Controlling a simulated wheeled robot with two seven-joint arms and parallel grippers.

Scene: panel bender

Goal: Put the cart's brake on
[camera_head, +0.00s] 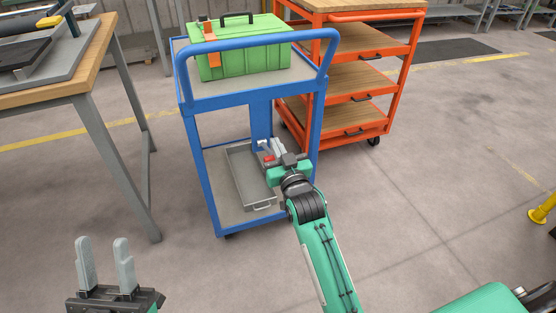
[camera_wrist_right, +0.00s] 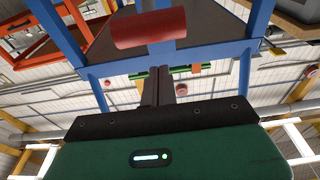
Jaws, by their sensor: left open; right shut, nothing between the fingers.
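The blue cart (camera_head: 202,132) stands in the middle of the head view. A small red grip (camera_head: 268,158), which looks like the brake's handle, shows near its lower shelf. The red grip (camera_wrist_right: 148,28) is a large cylinder at the top of the right wrist view. My right gripper (camera_head: 264,145) is shut and empty close to the red grip; its fingers (camera_wrist_right: 158,88) point towards it. I cannot tell whether they touch. The rest of the brake is hidden. My left gripper (camera_head: 103,243) is open and empty at the lower left, away from the cart.
A green toolbox (camera_head: 243,56) sits on the cart's top, and a grey tray (camera_head: 240,173) lies on its lower shelf. An orange shelf trolley (camera_head: 398,95) stands close behind on the right. A workbench (camera_head: 92,62) is at left.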

